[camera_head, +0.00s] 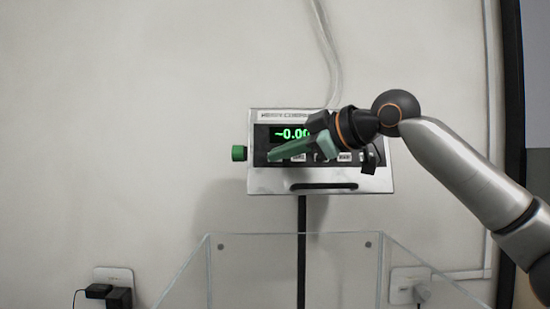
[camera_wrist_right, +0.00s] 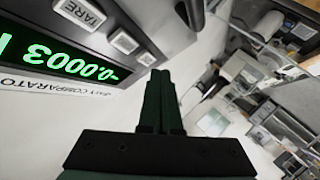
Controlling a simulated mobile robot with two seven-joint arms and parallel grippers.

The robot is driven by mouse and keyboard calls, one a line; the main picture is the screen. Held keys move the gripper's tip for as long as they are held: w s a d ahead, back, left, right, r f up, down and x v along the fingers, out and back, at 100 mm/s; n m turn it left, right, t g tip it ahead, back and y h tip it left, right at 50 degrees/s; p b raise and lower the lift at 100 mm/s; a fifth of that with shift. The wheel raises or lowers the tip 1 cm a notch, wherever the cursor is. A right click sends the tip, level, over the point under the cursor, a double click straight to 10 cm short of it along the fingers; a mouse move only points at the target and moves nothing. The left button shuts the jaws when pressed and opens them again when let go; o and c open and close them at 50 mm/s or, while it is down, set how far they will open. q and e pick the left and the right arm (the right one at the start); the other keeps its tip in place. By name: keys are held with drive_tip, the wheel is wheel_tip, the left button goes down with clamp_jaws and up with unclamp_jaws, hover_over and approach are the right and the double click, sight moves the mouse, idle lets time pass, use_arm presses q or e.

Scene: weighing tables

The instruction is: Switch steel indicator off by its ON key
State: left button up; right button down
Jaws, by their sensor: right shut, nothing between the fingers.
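The steel indicator (camera_head: 380,183) is mounted on a dark post in front of the wall. Its green display (camera_head: 290,133) is lit and partly covered by my gripper; in the wrist view the display (camera_wrist_right: 60,55) reads about -0.0003. A row of keys runs below it. The TARE key (camera_wrist_right: 80,14) is legible in the wrist view; the ON key's label cannot be read. My right gripper (camera_head: 272,156) is shut and empty, its green fingers in front of the left part of the key row. The shut fingertips (camera_wrist_right: 160,75) also show in the wrist view. Contact cannot be told. My left gripper is out of view.
A green knob (camera_head: 239,153) sticks out from the indicator's left side, close to my fingertips. A dark handle (camera_head: 323,186) is on its lower front. A clear-walled enclosure (camera_head: 225,240) stands below. Wall sockets (camera_head: 113,276) are low on the left. The wall area at left is free.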

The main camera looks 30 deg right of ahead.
idle(0.3)
drive_tip(key=shift+w+d+f+p, duration=0.15)
drive_tip(key=shift+w+d+p, duration=0.05)
drive_tip(key=shift+w+p, duration=0.25)
drive_tip(key=shift+w+d+p, duration=0.15)
drive_tip(key=shift+w+p, duration=0.15)
drive_tip(key=shift+p, duration=0.15)
idle(0.5)
drive_tip(key=shift+s, duration=0.2)
drive_tip(key=shift+s+a, duration=0.35)
drive_tip(key=shift+s, duration=0.15)
drive_tip(key=shift+s+a+r+b, duration=0.15)
drive_tip(key=shift+s+a+r, duration=0.2)
drive_tip(key=shift+s, duration=0.4)
drive_tip(key=shift+s+a+r+b, duration=0.1)
drive_tip(key=shift+s+a+r, duration=0.15)
drive_tip(key=shift+s, duration=0.45)
drive_tip(key=shift+s+a+r+b, duration=0.15)
drive_tip(key=shift+s+a+r, duration=0.2)
drive_tip(key=shift+s, duration=0.4)
drive_tip(key=shift+a+f, duration=0.1)
drive_tip(key=shift+f, duration=0.1)
